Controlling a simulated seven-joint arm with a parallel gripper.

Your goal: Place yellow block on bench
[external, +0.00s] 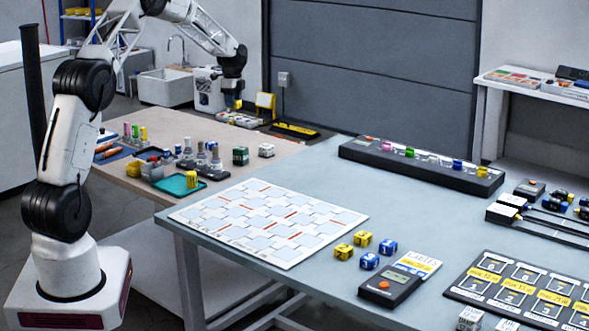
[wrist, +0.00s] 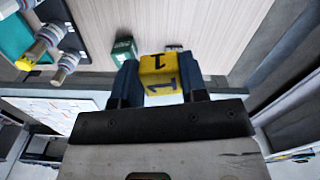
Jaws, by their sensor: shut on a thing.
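My gripper (wrist: 160,77) is shut on a yellow block (wrist: 161,84) marked with a dark 1, one finger on each side. In the external view my gripper (external: 234,88) is high at the back, near the far end of the wooden-topped bench (external: 240,172). The yellow block (external: 237,104) shows small below it. In the wrist view the wooden top (wrist: 200,35) lies behind the block, with a gap that I cannot measure. The grey-blue bench (external: 300,190) stands in front. Two other yellow blocks (external: 344,251) (external: 363,239) sit on it.
A green cube (external: 240,155), a white cube (external: 266,150), a teal tray (external: 180,184) and several bottles stand on the wooden top. The grey-blue bench holds a patterned white board (external: 270,220), blue blocks (external: 370,261) and a long dark rack (external: 420,167). Its middle has clear room.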

